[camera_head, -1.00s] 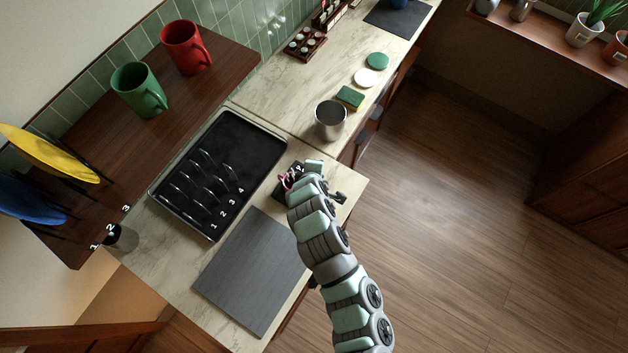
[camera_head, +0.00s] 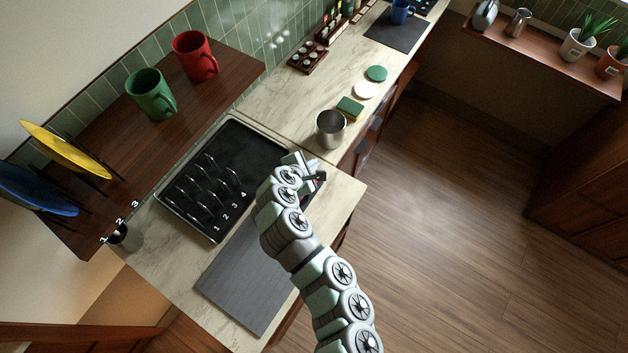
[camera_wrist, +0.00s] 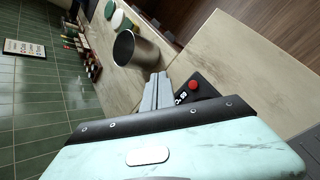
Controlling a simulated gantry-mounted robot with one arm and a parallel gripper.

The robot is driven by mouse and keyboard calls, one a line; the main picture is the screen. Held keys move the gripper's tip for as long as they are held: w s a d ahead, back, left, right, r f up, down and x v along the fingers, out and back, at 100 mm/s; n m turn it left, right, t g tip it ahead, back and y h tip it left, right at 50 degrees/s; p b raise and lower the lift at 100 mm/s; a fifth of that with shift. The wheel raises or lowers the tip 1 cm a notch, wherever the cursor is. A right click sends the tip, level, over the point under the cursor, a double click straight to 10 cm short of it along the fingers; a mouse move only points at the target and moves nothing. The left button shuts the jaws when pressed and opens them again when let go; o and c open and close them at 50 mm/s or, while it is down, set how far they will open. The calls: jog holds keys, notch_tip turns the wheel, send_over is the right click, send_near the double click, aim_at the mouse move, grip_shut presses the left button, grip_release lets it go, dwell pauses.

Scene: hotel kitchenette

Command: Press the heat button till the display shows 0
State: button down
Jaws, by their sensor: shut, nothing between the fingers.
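A black control unit (camera_wrist: 200,92) with a round red button (camera_wrist: 193,85) lies on the counter, just right of my fingers in the wrist view. Small white marks show beside the button, too small to read surely. In the head view my arm hides most of the unit; a dark part (camera_head: 319,184) shows to the right of my wrist. My gripper (camera_head: 298,158) is shut and empty, near the right corner of the black stove tray. Its grey fingers (camera_wrist: 157,88) are close together and appear apart from the red button.
A metal cup (camera_head: 330,129) stands just beyond my gripper. The black stove tray (camera_head: 262,137) with white numbers lies to the left, and a grey board (camera_head: 235,285) lies nearer. Red and green mugs stand on the wooden shelf (camera_head: 120,120). Floor lies open to the right.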

jog(key=shift+f+b, duration=2.85)
jog(key=shift+f, duration=1.5)
jog(key=shift+f, duration=0.15)
